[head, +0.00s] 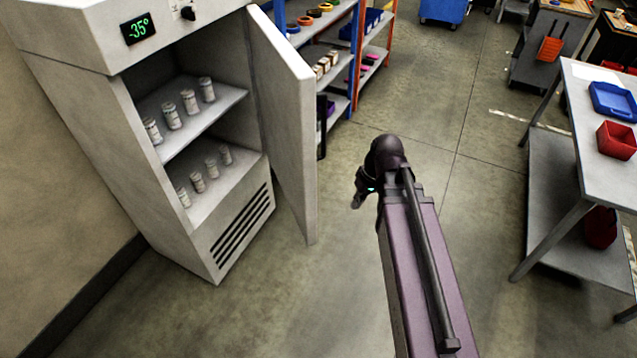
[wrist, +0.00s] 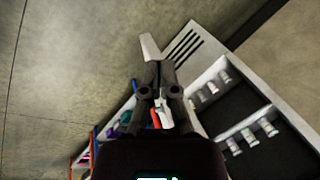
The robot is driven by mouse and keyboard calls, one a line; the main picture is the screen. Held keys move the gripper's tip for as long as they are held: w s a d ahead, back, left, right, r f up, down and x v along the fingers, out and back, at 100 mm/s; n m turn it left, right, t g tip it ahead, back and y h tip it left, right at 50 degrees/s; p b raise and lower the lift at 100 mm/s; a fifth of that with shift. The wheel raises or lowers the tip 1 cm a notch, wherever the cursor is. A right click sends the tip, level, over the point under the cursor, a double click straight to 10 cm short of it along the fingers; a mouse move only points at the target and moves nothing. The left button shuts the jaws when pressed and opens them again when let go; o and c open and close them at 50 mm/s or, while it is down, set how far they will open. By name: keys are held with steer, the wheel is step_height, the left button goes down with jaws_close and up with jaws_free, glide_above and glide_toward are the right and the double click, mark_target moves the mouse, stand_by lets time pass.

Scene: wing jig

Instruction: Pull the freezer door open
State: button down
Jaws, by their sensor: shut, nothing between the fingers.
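The freezer (head: 180,240) stands at the left in the head view, with a green -35° display on its top panel. Its door (head: 290,130) is swung wide open to the right, and the inside shows. Several small vials stand on its two shelves. In the head view my gripper (head: 358,203) is to the right of the door, apart from it, over the floor. In the wrist view my gripper (wrist: 157,72) is shut with its fingers together and empty. The open freezer (wrist: 205,65) shows there behind and right of the fingers.
A shelf rack (head: 352,60) with coloured bins and boxes stands behind the door. A grey table (head: 590,100) with a blue tray (head: 612,101) and a red bin (head: 616,140) is at the right. The floor between freezer and table is clear apart from my arm.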

steer(key=s+d+f+m+h+b, duration=0.2)
steer(key=d+f+m+h, duration=0.1)
steer(key=d+f, duration=0.1)
steer(key=shift+f+t+h+b, duration=0.3)
steer(key=shift+f+b, duration=0.1)
steer(key=shift+f, duration=0.1)
steer(key=shift+s+d, duration=0.1)
steer(key=shift+d, duration=0.05)
